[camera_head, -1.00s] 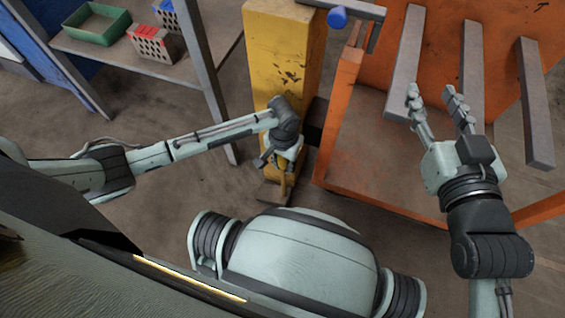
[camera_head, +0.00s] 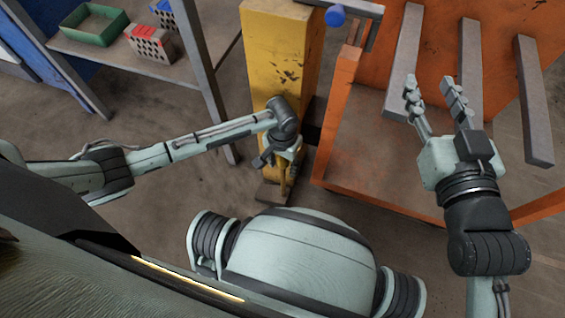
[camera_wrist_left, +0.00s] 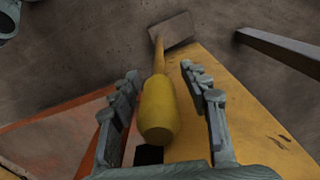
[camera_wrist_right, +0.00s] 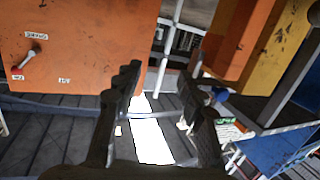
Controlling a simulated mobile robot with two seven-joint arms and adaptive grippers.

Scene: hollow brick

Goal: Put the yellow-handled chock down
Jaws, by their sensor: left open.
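The chock has a yellow handle (camera_wrist_left: 160,105) and a grey-brown block (camera_wrist_left: 172,32) at its far end. In the head view its block (camera_head: 270,195) is low at the foot of the yellow post, seemingly on the floor. My left gripper (camera_wrist_left: 160,75) is open, one finger on each side of the handle, with visible gaps. In the head view the left gripper (camera_head: 277,160) is over the handle and hides part of it. My right gripper (camera_head: 430,90) is open and empty, raised in front of the orange rack; its spread fingers show in the right wrist view (camera_wrist_right: 165,95).
The yellow post (camera_head: 280,50) stands right behind the left gripper. The orange rack (camera_head: 345,105) with grey bars is to the right. A shelf (camera_head: 120,60) at the left holds a green tray (camera_head: 95,25) and brick-like blocks (camera_head: 150,43). Bare floor lies between shelf and post.

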